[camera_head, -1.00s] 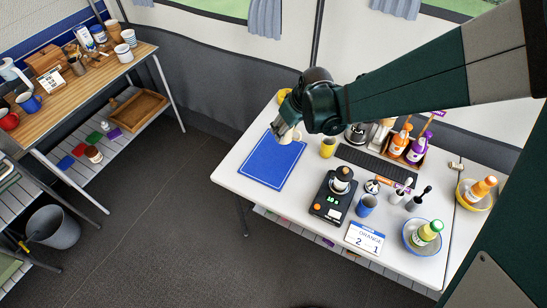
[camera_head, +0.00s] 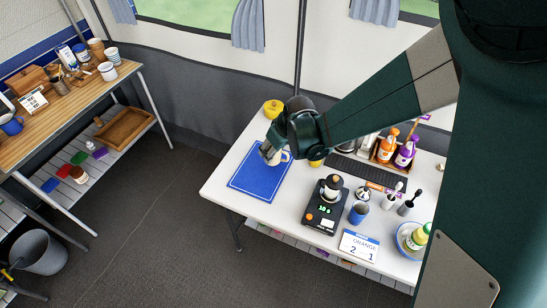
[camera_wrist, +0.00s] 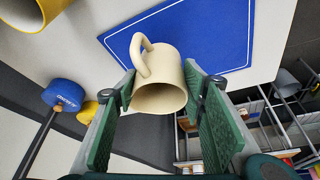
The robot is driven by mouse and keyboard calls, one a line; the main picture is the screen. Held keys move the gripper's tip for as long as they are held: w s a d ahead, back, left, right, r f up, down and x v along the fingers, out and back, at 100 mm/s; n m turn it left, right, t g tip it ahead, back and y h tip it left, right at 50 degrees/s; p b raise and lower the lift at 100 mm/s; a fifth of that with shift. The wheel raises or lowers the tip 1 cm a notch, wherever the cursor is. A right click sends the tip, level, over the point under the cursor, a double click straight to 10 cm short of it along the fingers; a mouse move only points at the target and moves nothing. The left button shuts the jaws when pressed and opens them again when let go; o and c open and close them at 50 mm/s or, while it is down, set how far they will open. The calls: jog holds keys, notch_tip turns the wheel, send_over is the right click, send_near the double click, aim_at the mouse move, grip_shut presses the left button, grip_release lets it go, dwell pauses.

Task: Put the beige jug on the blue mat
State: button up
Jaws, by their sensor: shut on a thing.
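The beige jug (camera_wrist: 162,85) with its loop handle is between the two green fingers of my gripper (camera_wrist: 160,105) in the wrist view. My gripper is shut on it. The jug is tilted in that view, and its round face points toward the camera. In the head view my gripper (camera_head: 270,156) and the jug (camera_head: 284,157) are over the back right part of the blue mat (camera_head: 256,186). The blue mat (camera_wrist: 225,38) lies behind the jug in the wrist view. Whether the jug touches the mat I cannot tell.
A yellow cup (camera_head: 316,163) stands right of my gripper, partly hidden. A yellow pot (camera_head: 273,108) stands behind it. The front left of the mat is clear.

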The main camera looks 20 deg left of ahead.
jog(key=shift+f+b, duration=0.35)
jog(key=shift+f, duration=1.5)
jog(key=shift+f, duration=0.15)
jog(key=o, duration=0.8)
jog(key=shift+o, duration=0.4)
jog(key=p+v, duration=0.2)
jog(key=v, duration=1)
